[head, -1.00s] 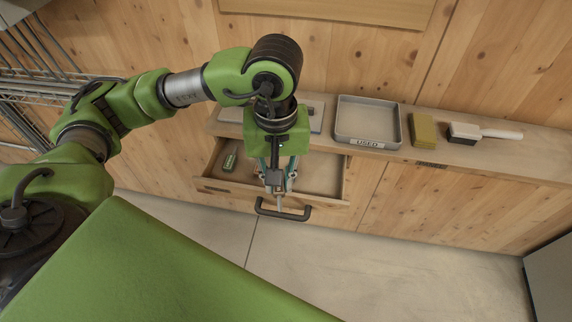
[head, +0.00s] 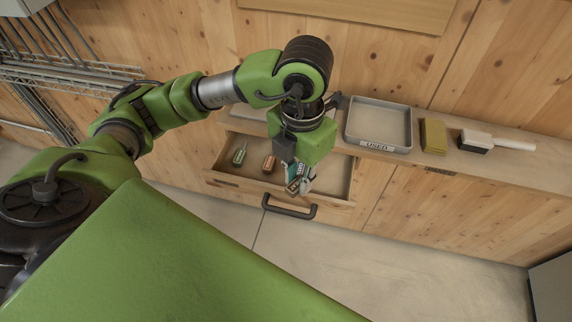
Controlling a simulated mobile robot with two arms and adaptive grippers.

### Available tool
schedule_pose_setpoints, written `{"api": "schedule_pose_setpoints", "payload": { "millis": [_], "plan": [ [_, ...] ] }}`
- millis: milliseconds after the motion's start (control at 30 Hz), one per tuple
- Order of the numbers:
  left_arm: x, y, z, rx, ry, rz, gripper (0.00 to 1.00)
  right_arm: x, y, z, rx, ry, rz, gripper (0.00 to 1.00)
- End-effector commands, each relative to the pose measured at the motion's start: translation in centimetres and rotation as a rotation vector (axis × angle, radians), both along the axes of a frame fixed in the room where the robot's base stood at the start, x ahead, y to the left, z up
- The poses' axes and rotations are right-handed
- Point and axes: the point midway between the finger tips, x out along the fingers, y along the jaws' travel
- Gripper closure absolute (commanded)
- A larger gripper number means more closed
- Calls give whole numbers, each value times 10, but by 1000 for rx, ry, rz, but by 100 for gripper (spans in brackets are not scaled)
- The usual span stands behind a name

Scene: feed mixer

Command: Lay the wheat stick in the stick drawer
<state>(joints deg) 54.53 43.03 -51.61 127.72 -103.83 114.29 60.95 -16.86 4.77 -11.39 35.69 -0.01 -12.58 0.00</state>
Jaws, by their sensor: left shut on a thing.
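The stick drawer (head: 332,194) is pulled open below the counter, its black handle (head: 289,209) facing the floor. A green stick (head: 240,156) and an orange-brown stick (head: 268,163) lie apart in its left part. My left gripper (head: 299,186) points down over the drawer, right of both sticks, shut on a small stick that I take to be the wheat stick. The fingers hide most of it, and no label is readable. I cannot tell whether it touches the drawer floor. My right gripper is not in view.
On the counter right of my left gripper stand a grey tray (head: 375,147) marked USED, a yellow-olive block (head: 433,136) and a white-handled brush (head: 497,143). A wire rack (head: 75,77) stands at the left. The drawer's right end looks clear.

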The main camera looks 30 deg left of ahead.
Motion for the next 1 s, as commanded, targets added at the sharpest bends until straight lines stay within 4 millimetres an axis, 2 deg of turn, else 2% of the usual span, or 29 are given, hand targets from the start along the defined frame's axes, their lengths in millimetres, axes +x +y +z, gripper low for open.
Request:
{"api": "schedule_pose_setpoints", "payload": {
  "millis": [100,200,433,533,833,1000],
  "plan": [
    [0,-2,0,-2,2,218,100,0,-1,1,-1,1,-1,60],
    [0,-3,0,-4,3,357,100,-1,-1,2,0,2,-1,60],
    [8,-5,-3,-6,5,492,100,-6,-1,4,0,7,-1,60],
    [24,-10,-11,-4,10,498,100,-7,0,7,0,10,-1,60],
    [92,-23,-38,-1,7,494,100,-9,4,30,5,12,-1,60],
    [116,-28,-73,-2,8,493,100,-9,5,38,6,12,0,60]
  ]
}}
